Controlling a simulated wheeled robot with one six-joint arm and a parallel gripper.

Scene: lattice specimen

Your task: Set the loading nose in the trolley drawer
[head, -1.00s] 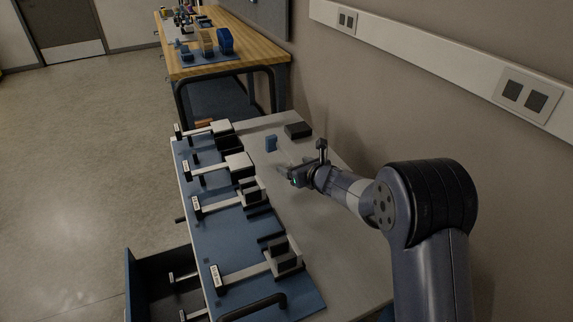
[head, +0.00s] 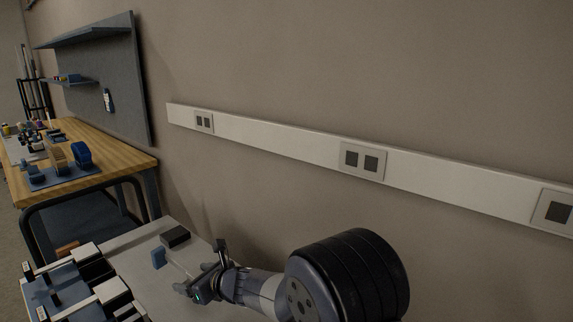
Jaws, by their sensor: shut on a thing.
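My gripper (head: 184,288) is low over the pale trolley top (head: 140,262), reaching left from my arm. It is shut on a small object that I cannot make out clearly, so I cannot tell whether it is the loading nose.
A small blue block (head: 158,258) and a dark box (head: 175,237) stand on the trolley top just beyond my gripper. Several white-armed fixtures (head: 110,291) fill its left side. A wooden bench (head: 105,152) stands behind. The wall (head: 300,190) runs close along the back.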

